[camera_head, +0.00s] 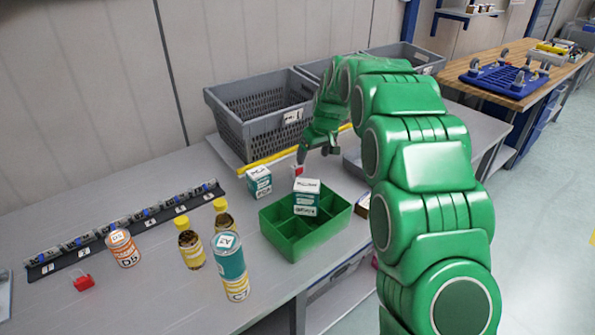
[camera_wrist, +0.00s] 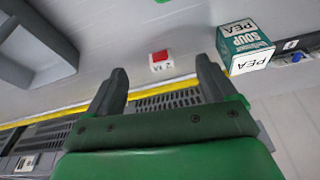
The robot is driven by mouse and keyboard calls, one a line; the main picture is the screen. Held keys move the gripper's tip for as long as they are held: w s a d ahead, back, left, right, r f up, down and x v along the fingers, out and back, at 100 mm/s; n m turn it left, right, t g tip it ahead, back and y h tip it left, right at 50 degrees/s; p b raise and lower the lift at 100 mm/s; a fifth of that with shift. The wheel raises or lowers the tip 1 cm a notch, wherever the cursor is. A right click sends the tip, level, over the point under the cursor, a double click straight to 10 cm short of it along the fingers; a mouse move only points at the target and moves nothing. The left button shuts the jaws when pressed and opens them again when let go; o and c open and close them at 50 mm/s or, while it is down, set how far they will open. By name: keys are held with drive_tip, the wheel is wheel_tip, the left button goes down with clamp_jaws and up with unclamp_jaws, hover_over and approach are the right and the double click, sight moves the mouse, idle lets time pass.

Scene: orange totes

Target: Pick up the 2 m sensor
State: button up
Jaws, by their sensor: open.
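The 2 m sensor is a small white block with a red part and the marking "2 M" (camera_wrist: 161,61). It lies on the grey table, and in the head view it shows as a small red and white thing (camera_head: 298,171) just below my gripper (camera_head: 316,152). In the wrist view my gripper (camera_wrist: 160,78) is open, with its two dark fingers apart and nothing held between them. The sensor appears between and just beyond the fingertips. I cannot tell how far above it the fingers are.
A teal and white PEA soup box (camera_wrist: 248,50) stands close by the right finger; it also shows in the head view (camera_head: 259,184). A green divided tray (camera_head: 282,247) holds another box (camera_head: 306,198). A grey crate (camera_head: 235,125) stands behind. Bottles (camera_head: 190,248) stand left.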

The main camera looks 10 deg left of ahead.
drive_tip(key=n, duration=0.1)
approach(297, 165)
wheel_tip(297, 165, down, 3)
drive_tip(key=shift+t+y, duration=0.3)
drive_tip(key=shift+w+x, duration=0.1)
drive_tip(key=shift+x, duration=1.75)
drive_tip(key=shift+w+x, duration=0.15)
drive_tip(key=shift+x, duration=1.65)
drive_tip(key=shift+r, duration=0.1)
drive_tip(key=shift+c, duration=0.3)
drive_tip(key=c, duration=1)
